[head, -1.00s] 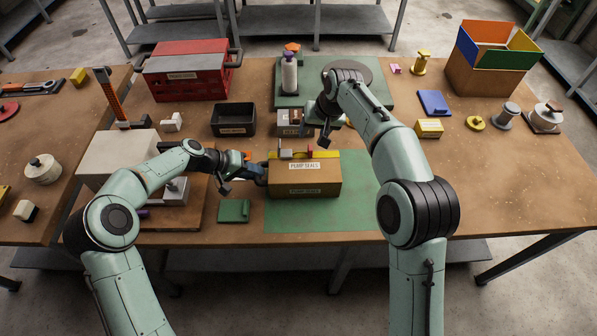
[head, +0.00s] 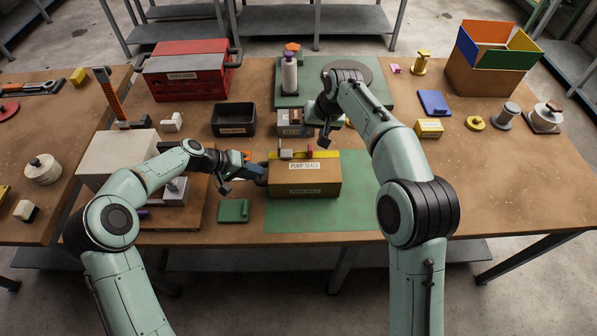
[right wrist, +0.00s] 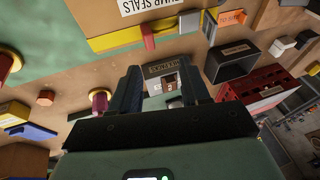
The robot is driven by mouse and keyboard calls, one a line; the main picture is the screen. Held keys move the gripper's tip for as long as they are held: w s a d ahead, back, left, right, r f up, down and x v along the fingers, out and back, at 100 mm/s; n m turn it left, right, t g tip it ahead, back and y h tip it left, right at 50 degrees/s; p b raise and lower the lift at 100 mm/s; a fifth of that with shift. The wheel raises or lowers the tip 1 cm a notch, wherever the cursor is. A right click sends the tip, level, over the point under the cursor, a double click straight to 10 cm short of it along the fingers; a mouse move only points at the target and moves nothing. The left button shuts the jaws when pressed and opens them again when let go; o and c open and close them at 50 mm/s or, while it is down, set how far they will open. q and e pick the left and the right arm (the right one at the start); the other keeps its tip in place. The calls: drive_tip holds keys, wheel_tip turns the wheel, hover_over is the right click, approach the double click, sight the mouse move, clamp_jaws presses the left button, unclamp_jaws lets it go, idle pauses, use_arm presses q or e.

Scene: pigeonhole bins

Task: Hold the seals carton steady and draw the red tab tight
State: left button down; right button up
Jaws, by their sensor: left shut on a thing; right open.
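The seals carton (head: 305,189), a brown box labelled "PUMP SEALS", stands on the green mat in the head view. A yellow strap (head: 329,154) runs along its top, with the small red tab (head: 310,153) upright on it. In the right wrist view the strap (right wrist: 116,40) and the red tab (right wrist: 148,38) show near the top. My left gripper (head: 262,174) is shut on the carton at its left side; the exact contact is hard to see. My right gripper (head: 325,139) is open and empty, above and behind the carton, to the right of the tab. Its spread fingers (right wrist: 161,82) show in the right wrist view.
A grey labelled bin (head: 290,129) and a black bin (head: 234,121) stand behind the carton. A green block (head: 234,210) lies left of the mat (head: 330,218). A red crate (head: 186,78) is at the back left. The table right of my right arm is clear in front.

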sight(311, 149)
drive_tip(key=shift+c, duration=0.6)
drive_tip(key=s+t+h, duration=0.3)
drive_tip(key=s, duration=0.1)
drive_tip(key=shift+a+x, duration=0.15)
drive_tip(key=shift+x, duration=1.25)
drive_tip(key=shift+a+x, duration=0.2)
drive_tip(key=shift+x, duration=1.15)
drive_tip(key=shift+a+x, duration=0.15)
drive_tip(key=shift+x, duration=1.25)
drive_tip(key=shift+s+f, duration=0.1)
drive_tip(key=shift+s, duration=0.1)
clamp_jaws()
drive_tip(key=shift+d, duration=0.1)
